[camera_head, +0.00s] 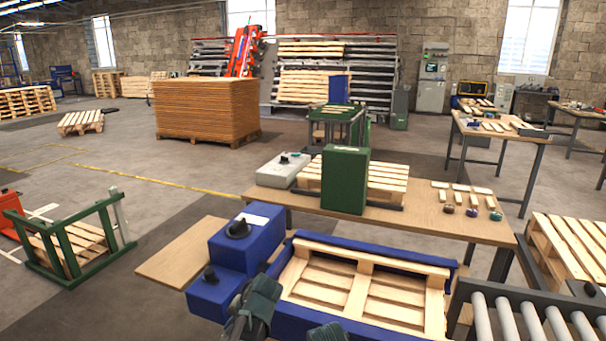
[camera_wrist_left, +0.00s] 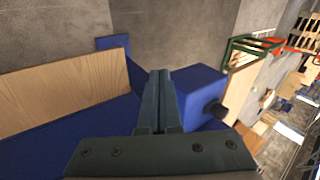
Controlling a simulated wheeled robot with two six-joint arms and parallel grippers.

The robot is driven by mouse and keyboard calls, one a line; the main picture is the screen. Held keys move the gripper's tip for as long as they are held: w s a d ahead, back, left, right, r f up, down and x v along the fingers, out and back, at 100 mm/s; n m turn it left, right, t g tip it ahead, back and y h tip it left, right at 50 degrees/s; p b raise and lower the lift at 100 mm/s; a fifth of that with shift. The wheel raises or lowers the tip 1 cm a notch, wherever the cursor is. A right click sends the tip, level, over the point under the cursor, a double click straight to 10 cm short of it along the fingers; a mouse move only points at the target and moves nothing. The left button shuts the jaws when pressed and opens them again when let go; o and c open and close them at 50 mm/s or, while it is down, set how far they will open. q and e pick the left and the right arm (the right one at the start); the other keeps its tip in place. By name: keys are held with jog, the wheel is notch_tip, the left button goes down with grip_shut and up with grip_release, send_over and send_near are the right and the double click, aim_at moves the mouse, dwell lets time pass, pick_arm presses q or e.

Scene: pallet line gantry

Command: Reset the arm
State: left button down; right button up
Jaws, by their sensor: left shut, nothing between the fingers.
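My left gripper (camera_head: 262,288) is low in the head view, in front of the blue pallet fixture, beside its blue control box (camera_head: 238,241). In the left wrist view the dark fingers (camera_wrist_left: 158,78) are together with nothing between them. A blue box with a black knob (camera_wrist_left: 203,95) lies just right of the fingers there. A dark piece of mine (camera_head: 328,333), probably the right gripper, barely shows at the bottom edge of the head view; its jaws cannot be made out.
The blue fixture (camera_head: 300,319) holds a wooden pallet (camera_head: 352,262). Behind it a wooden table (camera_head: 412,219) carries a green box (camera_head: 345,181), a pallet and small parts. A roller conveyor (camera_head: 508,318) stands at right.

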pick_arm(q)
jog(key=s+d+f+n+g+h, duration=0.1)
jog(key=s+d+f+n+h, duration=0.15)
jog(key=s, duration=0.45)
jog(key=s+d+f+n+g+h, duration=0.1)
jog(key=s+h, duration=0.2)
jog(key=s, duration=0.3)
jog(key=s+d+r+m+g+p, duration=0.1)
jog(key=s+d+r+m+p, duration=0.3)
jog(key=d, duration=0.7)
notch_tip(320, 180, up, 2)
jog(key=shift+s+d+r+p, duration=0.15)
jog(key=shift+s+d+p, duration=0.05)
jog(key=shift+s+p, duration=1)
jog(key=shift+w+y, duration=0.1)
jog(key=shift+y, duration=0.15)
